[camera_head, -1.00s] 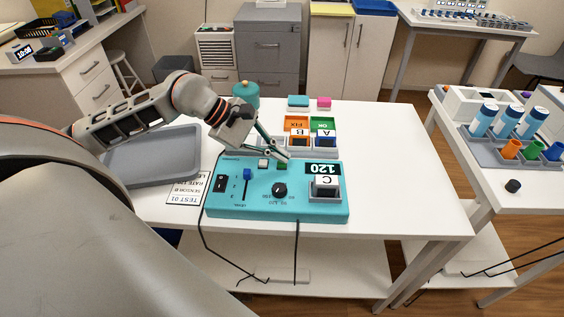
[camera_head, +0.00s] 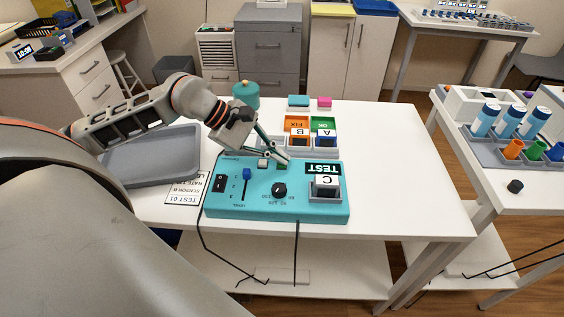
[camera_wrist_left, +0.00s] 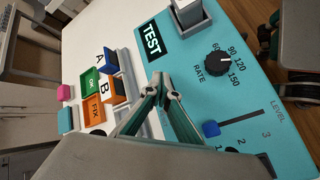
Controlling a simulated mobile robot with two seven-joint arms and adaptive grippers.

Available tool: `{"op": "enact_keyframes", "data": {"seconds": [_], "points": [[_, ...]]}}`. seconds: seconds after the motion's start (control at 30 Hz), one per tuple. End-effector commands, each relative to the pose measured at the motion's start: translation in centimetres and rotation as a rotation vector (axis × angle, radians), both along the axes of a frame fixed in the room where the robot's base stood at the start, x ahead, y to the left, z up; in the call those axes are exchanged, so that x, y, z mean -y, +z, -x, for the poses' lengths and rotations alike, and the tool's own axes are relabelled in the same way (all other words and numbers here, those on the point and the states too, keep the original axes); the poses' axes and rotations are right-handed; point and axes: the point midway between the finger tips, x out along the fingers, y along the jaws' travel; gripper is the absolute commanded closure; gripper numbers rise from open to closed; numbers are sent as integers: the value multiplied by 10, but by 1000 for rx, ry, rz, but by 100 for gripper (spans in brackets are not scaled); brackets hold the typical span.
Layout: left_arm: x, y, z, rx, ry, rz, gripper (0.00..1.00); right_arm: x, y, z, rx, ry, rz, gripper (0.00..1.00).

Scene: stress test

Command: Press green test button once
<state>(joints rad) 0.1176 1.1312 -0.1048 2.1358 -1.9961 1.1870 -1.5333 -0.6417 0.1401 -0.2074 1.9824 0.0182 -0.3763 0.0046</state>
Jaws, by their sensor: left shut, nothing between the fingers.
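The teal test box (camera_head: 225,205) stands on the white table, and it also shows in the wrist view (camera_wrist_left: 235,90). Its display (camera_head: 323,168) reads TEST, as it does in the wrist view (camera_wrist_left: 152,40). The green test button (camera_head: 282,169) shows only in part, at the box's far edge. My left gripper (camera_head: 283,160) is shut and empty, pointing down with its tips at the button. I cannot tell whether they touch it. In the wrist view the shut fingers (camera_wrist_left: 162,80) hide the button. My right gripper is not in view.
A pale button (camera_head: 263,163), a blue slider (camera_head: 246,174) and a black dial (camera_head: 279,189) sit close by. A module marked C (camera_head: 325,185) stands in the box. Orange and green bins (camera_head: 297,124) lie behind. A grey tray (camera_head: 150,165) lies left.

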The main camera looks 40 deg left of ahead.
Motion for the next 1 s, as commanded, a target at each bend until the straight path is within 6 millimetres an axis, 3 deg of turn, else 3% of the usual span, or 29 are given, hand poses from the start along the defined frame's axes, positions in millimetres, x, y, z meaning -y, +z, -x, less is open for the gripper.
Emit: {"op": "enact_keyframes", "data": {"seconds": [0.47,1.0], "points": [[0,-1,0,-1,0,0,100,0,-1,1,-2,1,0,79],[0,16,0,-1,-1,0,100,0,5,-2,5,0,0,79]]}}
